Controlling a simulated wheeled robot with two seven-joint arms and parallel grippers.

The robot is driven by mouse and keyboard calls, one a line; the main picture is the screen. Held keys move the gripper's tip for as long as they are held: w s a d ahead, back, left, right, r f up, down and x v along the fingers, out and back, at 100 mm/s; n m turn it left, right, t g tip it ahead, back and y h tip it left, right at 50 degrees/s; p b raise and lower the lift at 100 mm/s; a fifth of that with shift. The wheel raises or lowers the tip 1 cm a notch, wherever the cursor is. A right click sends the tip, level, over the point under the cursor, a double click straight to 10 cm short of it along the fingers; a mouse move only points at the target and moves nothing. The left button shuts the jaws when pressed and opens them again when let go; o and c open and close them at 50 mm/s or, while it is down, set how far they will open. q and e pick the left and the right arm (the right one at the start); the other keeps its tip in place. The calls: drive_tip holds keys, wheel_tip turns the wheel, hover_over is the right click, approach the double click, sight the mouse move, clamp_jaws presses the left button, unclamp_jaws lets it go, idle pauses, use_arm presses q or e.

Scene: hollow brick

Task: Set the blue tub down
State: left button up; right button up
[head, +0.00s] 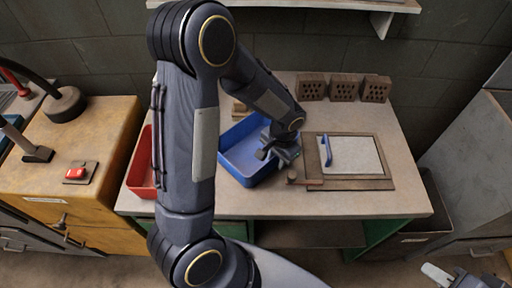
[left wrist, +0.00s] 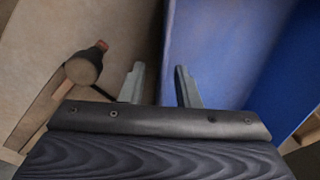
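The blue tub (head: 240,172) appears to rest on the workbench, left of a framed pale panel. My left gripper (head: 278,155) is at the tub's right side, and my forearm covers part of the tub. In the left wrist view, the fingers of my left gripper (left wrist: 159,72) are apart, one on each side of the blue tub's wall (left wrist: 205,50). A gap shows between the left finger and the wall. My right gripper (head: 440,275) is only partly in view at the lower right corner, away from the tub.
A red tub (head: 141,180) stands left on the workbench (head: 270,207). Several hollow bricks (head: 344,88) line the back. The pale panel (head: 352,156) has a blue handle (head: 327,151). A wooden-handled tool (left wrist: 82,68) lies close beside my left gripper. A yellow cabinet (head: 95,130) stands left.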

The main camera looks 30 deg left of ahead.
use_arm(q)
drive_tip(key=shift+f, duration=0.9)
drive_tip(key=shift+c, duration=0.4)
clamp_jaws()
drive_tip(key=shift+r, duration=0.15)
